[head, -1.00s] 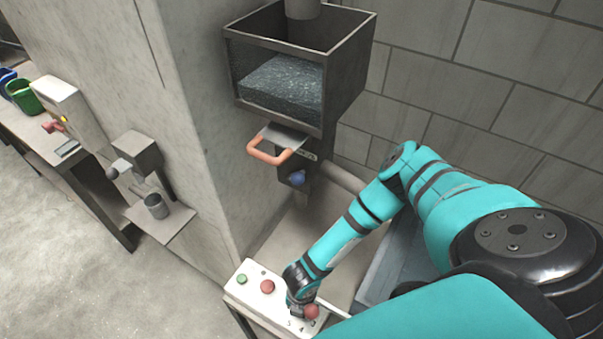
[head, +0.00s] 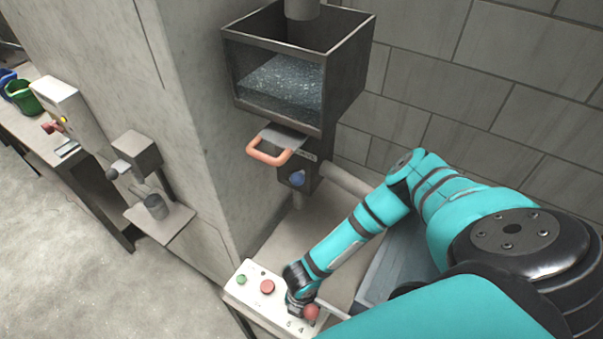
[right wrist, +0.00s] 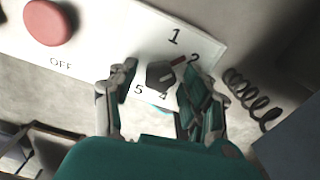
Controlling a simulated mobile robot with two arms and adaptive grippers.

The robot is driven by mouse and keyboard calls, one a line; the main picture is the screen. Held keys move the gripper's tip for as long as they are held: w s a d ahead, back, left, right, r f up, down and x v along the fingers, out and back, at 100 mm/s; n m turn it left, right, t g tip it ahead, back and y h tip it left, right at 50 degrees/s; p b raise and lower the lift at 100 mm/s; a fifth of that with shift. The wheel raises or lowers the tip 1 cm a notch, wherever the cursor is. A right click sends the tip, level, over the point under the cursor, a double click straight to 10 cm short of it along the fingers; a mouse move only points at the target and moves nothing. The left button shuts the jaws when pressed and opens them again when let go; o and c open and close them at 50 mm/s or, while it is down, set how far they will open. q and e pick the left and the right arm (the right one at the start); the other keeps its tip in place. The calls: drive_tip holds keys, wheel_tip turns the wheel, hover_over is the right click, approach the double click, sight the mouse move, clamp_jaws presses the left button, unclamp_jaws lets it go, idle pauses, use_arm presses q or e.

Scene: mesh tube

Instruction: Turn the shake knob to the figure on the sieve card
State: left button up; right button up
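The shake knob (right wrist: 159,75) is a small dark knob on the white control panel (right wrist: 110,35), with figures around it. I can read 1, 2, 4 and 5 in the right wrist view; the 3 is hidden, probably by a finger. The right finger is close to the knob; contact is unclear. In the head view the right gripper (head: 299,303) hides the knob. The sieve card is not seen. My left gripper is not in view.
A red button (right wrist: 50,22) marked OFF and a green button (head: 242,280) sit on the panel. A red round part (head: 311,312) is beside my gripper. A hopper (head: 345,85) with an orange handle (head: 268,152) stands above. A coiled cord (right wrist: 252,98) lies right.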

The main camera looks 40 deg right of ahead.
drive_tip(key=shift+r, duration=6)
